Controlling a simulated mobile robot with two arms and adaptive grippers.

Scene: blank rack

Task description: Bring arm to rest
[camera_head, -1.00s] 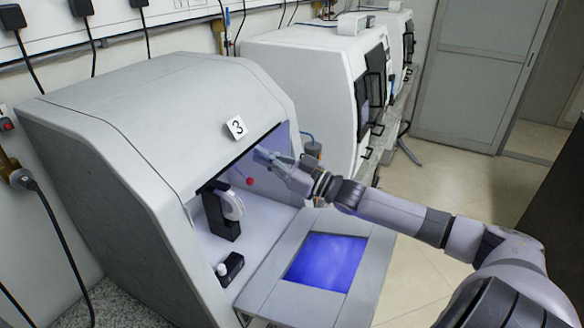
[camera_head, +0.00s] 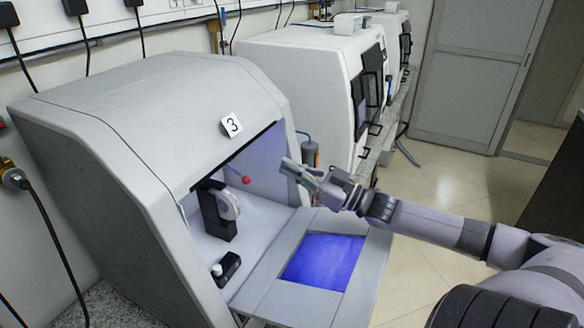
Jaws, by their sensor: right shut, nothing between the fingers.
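My right gripper (camera_head: 288,167) is shut and empty. It hangs in the air just in front of the opening of the grey machine (camera_head: 130,130) marked 3, above the lowered door (camera_head: 362,285) with its blue window. My right arm (camera_head: 430,222) reaches in from the lower right of the head view. My left gripper does not show.
Inside the machine are a black holder with a white disc (camera_head: 228,205), a red ball on a rod (camera_head: 246,180) and a small black block with a white knob (camera_head: 226,268). More white machines (camera_head: 310,75) stand behind. Open floor (camera_head: 440,170) lies to the right.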

